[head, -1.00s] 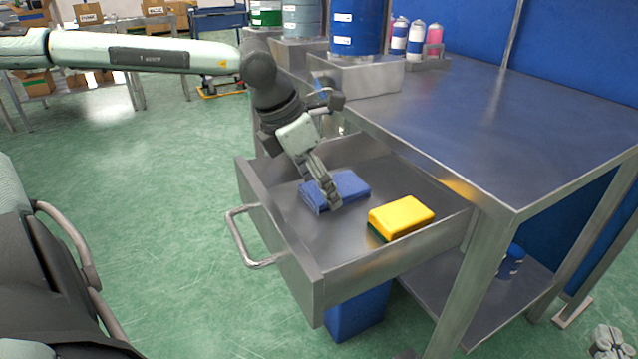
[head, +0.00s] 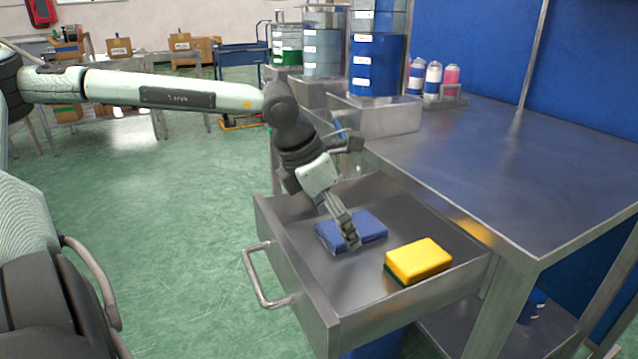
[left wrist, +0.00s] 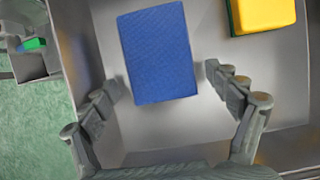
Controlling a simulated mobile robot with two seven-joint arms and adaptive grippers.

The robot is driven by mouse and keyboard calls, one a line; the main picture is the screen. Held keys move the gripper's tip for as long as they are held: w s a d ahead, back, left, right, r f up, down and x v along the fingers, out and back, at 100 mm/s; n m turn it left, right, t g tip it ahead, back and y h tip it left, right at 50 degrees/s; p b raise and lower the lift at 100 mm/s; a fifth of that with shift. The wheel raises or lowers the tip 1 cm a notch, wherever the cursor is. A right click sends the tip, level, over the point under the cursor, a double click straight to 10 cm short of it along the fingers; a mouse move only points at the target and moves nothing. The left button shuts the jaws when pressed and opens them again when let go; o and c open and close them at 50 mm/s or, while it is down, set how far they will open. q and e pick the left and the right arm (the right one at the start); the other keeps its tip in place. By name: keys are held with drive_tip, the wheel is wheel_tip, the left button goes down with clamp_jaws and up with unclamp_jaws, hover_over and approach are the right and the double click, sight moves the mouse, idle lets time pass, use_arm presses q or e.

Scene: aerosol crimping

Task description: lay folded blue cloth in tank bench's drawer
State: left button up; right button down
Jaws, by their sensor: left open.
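The folded blue cloth (head: 366,230) lies flat on the floor of the bench's open metal drawer (head: 300,285). It also shows in the left wrist view (left wrist: 158,52), with bare drawer floor around it. My left gripper (head: 350,240) reaches down into the drawer at the cloth and hides part of it in the head view. In the left wrist view my left gripper (left wrist: 165,85) is open, one finger to each side of the cloth's near end, with gaps between fingers and cloth. My right gripper is not in view.
A yellow and green sponge (head: 418,261) lies in the drawer to the right of the cloth. The drawer handle (head: 262,278) sticks out at the front. Tanks (head: 375,65) and a rack of spray cans (head: 435,85) stand on the bench; its top (head: 500,160) is otherwise clear.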

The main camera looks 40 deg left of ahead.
use_arm(q)
drive_tip(key=v, duration=0.5)
drive_tip(key=shift+r, duration=0.45)
drive_tip(key=v, duration=0.6)
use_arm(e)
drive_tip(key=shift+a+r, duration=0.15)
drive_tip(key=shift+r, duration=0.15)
use_arm(q)
drive_tip(key=shift+s, duration=0.15)
